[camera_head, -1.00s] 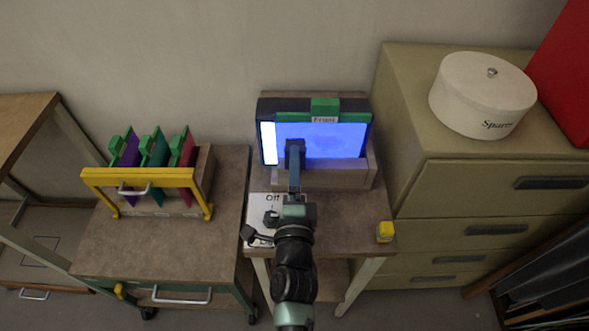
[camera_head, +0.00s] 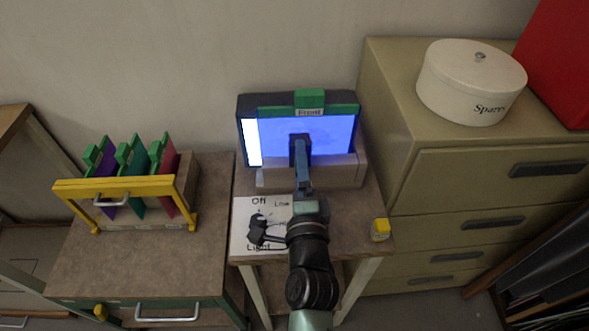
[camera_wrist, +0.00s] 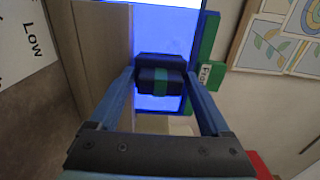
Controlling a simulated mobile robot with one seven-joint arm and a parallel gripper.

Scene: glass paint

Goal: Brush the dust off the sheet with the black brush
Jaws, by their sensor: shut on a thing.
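The sheet (camera_head: 335,133) stands in front of a lit panel and glows blue, with a green strip marked "Front" along its top. It also shows in the wrist view (camera_wrist: 158,20). My gripper (camera_head: 302,168) is shut on the black brush (camera_head: 300,146), in front of the sheet's middle. In the wrist view, the brush (camera_wrist: 160,78) is a dark block with a teal band between my blue fingers. It overlaps the sheet, but I cannot tell whether it touches. Faint mottling shows on the sheet; dust cannot be told clearly. The brush hides part of the sheet.
A wooden ledge (camera_head: 345,172) runs below the sheet. A printed card (camera_head: 243,215) and a yellow block (camera_head: 380,230) lie on the small table. A yellow-framed rack (camera_head: 115,185) with coloured panels stands left. A beige cabinet (camera_head: 435,190) with a round "Spares" box (camera_head: 470,85) stands right.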

